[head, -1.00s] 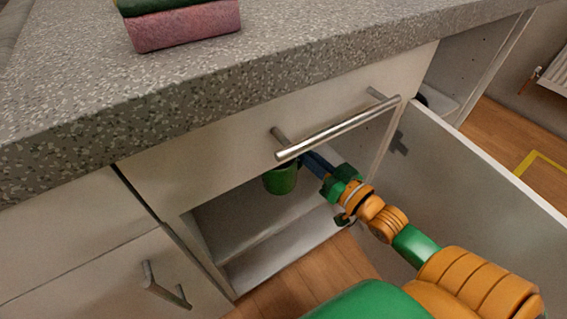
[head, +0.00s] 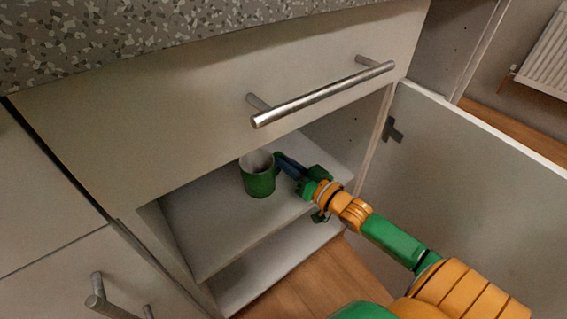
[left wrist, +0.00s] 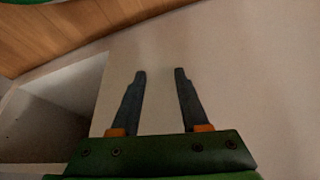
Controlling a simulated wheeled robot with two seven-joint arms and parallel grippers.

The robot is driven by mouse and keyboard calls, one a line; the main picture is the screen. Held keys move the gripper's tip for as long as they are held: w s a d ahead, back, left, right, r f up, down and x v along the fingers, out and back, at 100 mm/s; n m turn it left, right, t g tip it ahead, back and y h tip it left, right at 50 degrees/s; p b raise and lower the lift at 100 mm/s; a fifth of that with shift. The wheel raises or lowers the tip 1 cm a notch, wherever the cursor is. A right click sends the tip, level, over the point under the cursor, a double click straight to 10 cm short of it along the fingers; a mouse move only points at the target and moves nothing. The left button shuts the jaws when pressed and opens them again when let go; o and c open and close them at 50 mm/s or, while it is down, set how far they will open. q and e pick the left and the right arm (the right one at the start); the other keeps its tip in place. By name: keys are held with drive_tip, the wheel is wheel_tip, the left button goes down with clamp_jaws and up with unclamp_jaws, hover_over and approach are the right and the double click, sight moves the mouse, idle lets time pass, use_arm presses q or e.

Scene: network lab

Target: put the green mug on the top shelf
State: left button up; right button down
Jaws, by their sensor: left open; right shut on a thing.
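The green mug (head: 258,178) is upright inside the open cupboard, over the upper shelf board (head: 205,235). I cannot tell whether its base touches the board. My right gripper (head: 283,164) is shut on the mug at its right side, the arm reaching in from the lower right. The fingertips are partly hidden against the mug. My left gripper (left wrist: 159,75) shows only in the left wrist view, with its two fingers apart and nothing between them.
The open cupboard door (head: 455,190) stands to the right of my right arm. A drawer front with a bar handle (head: 325,95) overhangs the opening. A lower board (head: 285,265) lies beneath the shelf. A radiator (head: 548,55) is at the far right.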

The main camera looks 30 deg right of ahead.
use_arm(q)
drive_tip(key=shift+w, duration=0.1)
use_arm(e)
drive_tip(key=c, duration=0.9)
unclamp_jaws()
drive_tip(key=shift+s, duration=0.2)
drive_tip(key=s+p, duration=0.1)
drive_tip(key=s, duration=0.1)
drive_tip(key=shift+s+d+r+p, duration=0.15)
drive_tip(key=shift+s+d+p, duration=0.15)
drive_tip(key=shift+s+p, duration=0.1)
use_arm(q)
wheel_tip(320, 180, down, 9)
drive_tip(key=s+g+p, duration=0.2)
drive_tip(key=shift+s+a+y, duration=0.3)
drive_tip(key=shift+s+a, duration=0.05)
drive_tip(key=shift+a, duration=0.05)
use_arm(e)
drive_tip(key=s, duration=0.3)
drive_tip(key=s+d, duration=0.1)
drive_tip(key=s, duration=0.4)
drive_tip(key=shift+s+d, duration=0.3)
use_arm(q)
drive_tip(key=shift+s, duration=0.1)
